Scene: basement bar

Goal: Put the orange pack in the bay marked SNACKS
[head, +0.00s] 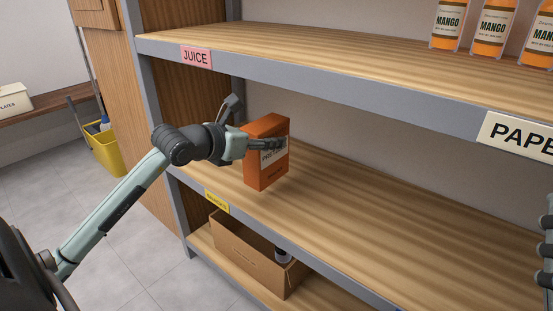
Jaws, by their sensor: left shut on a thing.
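The orange pack (268,167) is an upright box with a pale label, at the left end of the middle shelf (370,220). My left gripper (272,146) reaches in from the left and is shut on the pack, with a finger across its labelled face. The pack is over the shelf boards; I cannot tell whether its base touches them. A yellow label (216,201) sits on that shelf's front edge, below and left of the pack; its lettering is too small to read surely. My right gripper is not clearly in view.
The upper shelf's edge carries a pink JUICE label (196,57) and a white label starting PAPE (520,137). Mango bottles (492,28) stand above. An open cardboard box (248,262) is on the bottom shelf. The middle shelf is clear right of the pack.

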